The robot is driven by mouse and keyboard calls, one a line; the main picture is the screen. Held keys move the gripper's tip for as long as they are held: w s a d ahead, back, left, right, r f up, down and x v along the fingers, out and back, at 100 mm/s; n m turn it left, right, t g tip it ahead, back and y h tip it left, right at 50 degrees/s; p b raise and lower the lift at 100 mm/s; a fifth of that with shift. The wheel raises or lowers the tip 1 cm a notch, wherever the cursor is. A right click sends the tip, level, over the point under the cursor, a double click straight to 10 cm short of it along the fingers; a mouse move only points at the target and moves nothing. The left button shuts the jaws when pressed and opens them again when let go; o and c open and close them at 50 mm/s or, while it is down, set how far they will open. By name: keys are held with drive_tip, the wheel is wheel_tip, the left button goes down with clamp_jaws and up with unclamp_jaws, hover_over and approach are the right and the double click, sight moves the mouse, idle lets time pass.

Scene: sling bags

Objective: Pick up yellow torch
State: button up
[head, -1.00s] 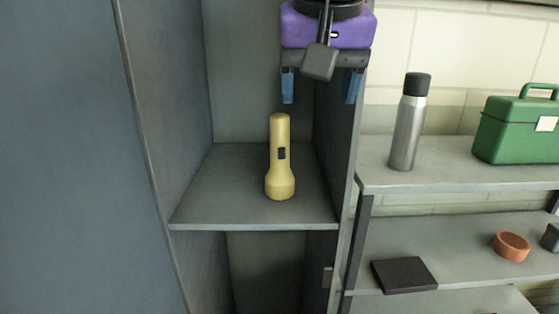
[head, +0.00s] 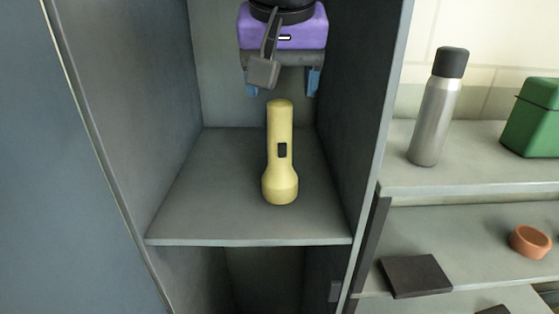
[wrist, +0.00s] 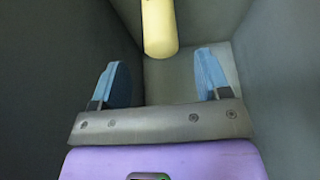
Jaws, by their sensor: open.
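The yellow torch (head: 280,155) stands upright on its wide end on a grey locker shelf (head: 200,215) in the head view. A dark switch shows on its near side. My gripper (head: 282,86) is open and empty, with blue fingertips, and appears above the torch inside the locker. In the wrist view the torch (wrist: 159,28) shows at the top, beyond the gap between my blue fingers (wrist: 162,84). Nothing is between the fingers, and they look clear of the torch. Its lower part is outside the wrist view.
Locker walls stand close on the left (head: 125,110) and right (head: 362,120) of the torch. Outside, a shelf unit holds a steel bottle (head: 436,110), a green box (head: 535,118), an orange bowl (head: 530,241) and a dark flat object (head: 414,275). The shelf around the torch is clear.

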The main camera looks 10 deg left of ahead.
sight(280, 103)
drive_tip(key=shift+s+x, duration=0.2)
drive_tip(key=shift+x, duration=2.8)
drive_tip(key=shift+f, duration=0.1)
clamp_jaws()
